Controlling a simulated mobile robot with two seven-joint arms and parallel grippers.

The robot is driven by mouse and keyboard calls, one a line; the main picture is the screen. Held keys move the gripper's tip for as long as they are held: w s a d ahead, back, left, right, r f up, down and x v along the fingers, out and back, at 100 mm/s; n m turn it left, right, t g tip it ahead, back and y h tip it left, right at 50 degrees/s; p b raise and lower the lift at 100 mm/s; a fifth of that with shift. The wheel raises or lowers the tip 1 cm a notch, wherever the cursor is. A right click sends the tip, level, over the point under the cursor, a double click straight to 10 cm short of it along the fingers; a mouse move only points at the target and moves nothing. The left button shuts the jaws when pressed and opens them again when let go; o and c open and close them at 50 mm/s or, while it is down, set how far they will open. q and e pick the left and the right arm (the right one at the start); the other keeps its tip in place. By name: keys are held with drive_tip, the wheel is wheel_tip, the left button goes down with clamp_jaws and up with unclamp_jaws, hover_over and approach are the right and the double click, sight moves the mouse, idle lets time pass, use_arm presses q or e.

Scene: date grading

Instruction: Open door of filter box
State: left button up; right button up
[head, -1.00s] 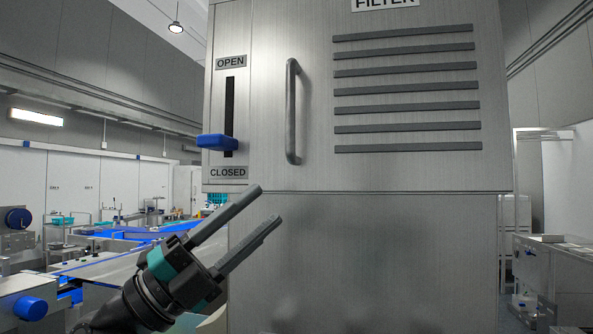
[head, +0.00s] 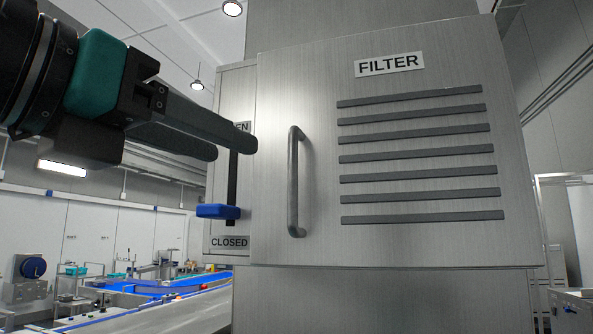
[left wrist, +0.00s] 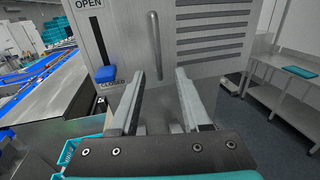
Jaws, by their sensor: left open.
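The grey metal filter box door (head: 400,240) fills the middle of the head view, with a FILTER label and several dark slats. It looks shut. Its upright bar handle (head: 294,185) is near the door's left edge. Left of it, a blue lever (head: 218,211) sits low in its slot, just above the CLOSED label. My left gripper (head: 234,149) is open and empty, its fingers overlapping the OPEN label and slot in the head view. In the left wrist view the handle (left wrist: 154,45) is ahead of and between the open fingertips, apart from them.
A blue-edged conveyor (head: 180,290) runs at the lower left.

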sight(290, 171)
use_arm(q)
drive_tip(key=p+x, duration=0.4)
drive_tip(key=x, duration=1.1)
drive_tip(key=shift+w+a+r, duration=0.1)
drive_tip(key=shift+a, duration=0.05)
drive_tip(key=shift+c, duration=0.2)
clamp_jaws()
idle(0.8)
